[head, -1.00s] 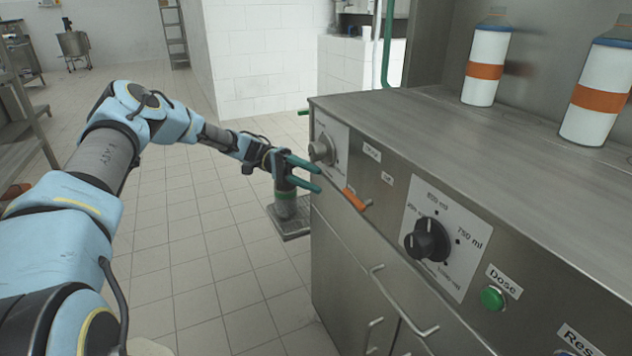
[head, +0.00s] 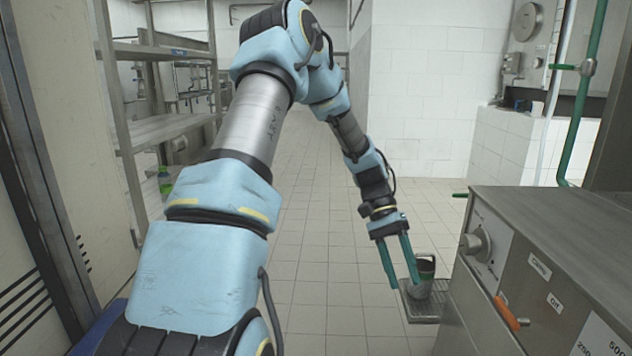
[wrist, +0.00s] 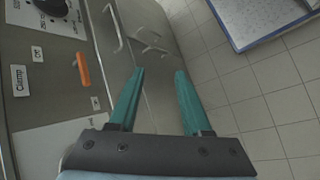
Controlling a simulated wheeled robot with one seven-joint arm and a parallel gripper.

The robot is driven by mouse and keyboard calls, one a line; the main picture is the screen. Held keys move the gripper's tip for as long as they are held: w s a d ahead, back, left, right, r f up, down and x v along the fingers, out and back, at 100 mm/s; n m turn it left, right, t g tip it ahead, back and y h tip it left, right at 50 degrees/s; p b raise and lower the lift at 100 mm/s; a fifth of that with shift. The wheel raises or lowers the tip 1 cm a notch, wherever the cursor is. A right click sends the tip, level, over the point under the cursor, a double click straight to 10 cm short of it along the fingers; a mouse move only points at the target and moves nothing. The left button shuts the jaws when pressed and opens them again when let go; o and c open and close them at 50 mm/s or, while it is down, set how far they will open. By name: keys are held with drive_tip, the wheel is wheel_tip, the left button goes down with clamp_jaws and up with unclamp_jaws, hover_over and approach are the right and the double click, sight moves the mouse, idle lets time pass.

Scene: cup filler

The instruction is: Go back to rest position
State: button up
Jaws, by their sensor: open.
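My gripper (head: 402,272) is open and empty, with its two green fingers pointing down in the head view. It hangs over the aisle, to the left of the steel machine (head: 560,232). In the wrist view my gripper (wrist: 158,76) has its fingers wide apart with nothing between them. Beyond the fingertips are the machine's front with its bar handles and the tiled floor. My arm is raised and bent in the middle of the head view.
A dark cup (head: 424,278) stands on a small grated tray (head: 424,308) beside the machine, close to my right fingertip in the picture. An orange lever (head: 507,313) and grey knob (head: 476,244) stick out of the machine. Metal shelves (head: 165,130) stand at left. The aisle floor is clear.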

drive_tip(key=s+a+r+n+t+y+p, duration=0.1)
drive_tip(key=a+r+n+t+p, duration=0.1)
drive_tip(key=a, duration=1)
drive_tip(key=s+a+r+n+t+y+p, duration=0.1)
drive_tip(key=s+a+r+n+t+p, duration=0.1)
drive_tip(key=a+r+n+t, duration=0.2)
drive_tip(key=a+r+t, duration=0.3)
drive_tip(key=a+r, duration=0.1)
drive_tip(key=a, duration=0.4)
drive_tip(key=shift+s+a+r+n+t+y, duration=0.3)
drive_tip(key=shift+y, duration=0.1)
drive_tip(key=shift+o, duration=0.3)
